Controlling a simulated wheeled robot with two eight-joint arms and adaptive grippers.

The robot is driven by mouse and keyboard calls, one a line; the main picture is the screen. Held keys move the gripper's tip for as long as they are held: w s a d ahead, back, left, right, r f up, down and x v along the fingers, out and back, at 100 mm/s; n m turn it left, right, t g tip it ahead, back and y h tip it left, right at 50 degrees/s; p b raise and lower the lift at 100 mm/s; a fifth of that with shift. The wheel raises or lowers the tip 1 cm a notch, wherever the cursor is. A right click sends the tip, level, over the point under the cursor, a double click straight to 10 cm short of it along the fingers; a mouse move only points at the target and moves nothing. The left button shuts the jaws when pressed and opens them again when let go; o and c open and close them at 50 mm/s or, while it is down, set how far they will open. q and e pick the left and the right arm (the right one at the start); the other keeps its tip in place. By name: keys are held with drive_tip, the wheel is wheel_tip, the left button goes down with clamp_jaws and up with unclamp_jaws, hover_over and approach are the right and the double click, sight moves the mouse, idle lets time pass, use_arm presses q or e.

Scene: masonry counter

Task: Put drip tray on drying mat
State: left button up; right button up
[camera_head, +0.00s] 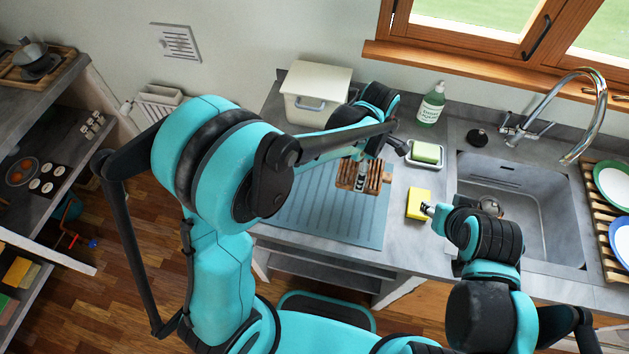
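The drying mat (318,222) is a blue-grey ribbed sheet lying flat on the counter. A small pale-rimmed tray (411,161) holding a green sponge (427,152) sits on the counter right of the mat. A slatted brown wooden piece (345,182) is at the mat's upper right; I cannot tell which of the two is the drip tray. My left gripper (362,184) is over the wooden piece, partly hidden by my arm; its grip is unclear. My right gripper (428,208) is beside a yellow sponge (416,199); its opening is too small to judge.
A white lidded bin (312,85) stands behind the mat. A green soap bottle (431,105) stands by the wall. The sink (545,205) with its curved tap (597,105) is right, beside a wooden rack (592,185) with plates. The mat's left and front are clear.

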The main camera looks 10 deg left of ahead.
use_arm(q)
drive_tip(key=b, duration=0.1)
hover_over(325, 190)
wheel_tip(325, 190, down, 6)
drive_tip(key=shift+d+r, duration=0.1)
drive_tip(key=shift+f+b, duration=0.7)
drive_tip(key=shift+f, duration=1.35)
drive_tip(key=shift+f, duration=0.2)
drive_tip(key=o, duration=1)
drive_tip(key=shift+r, duration=0.1)
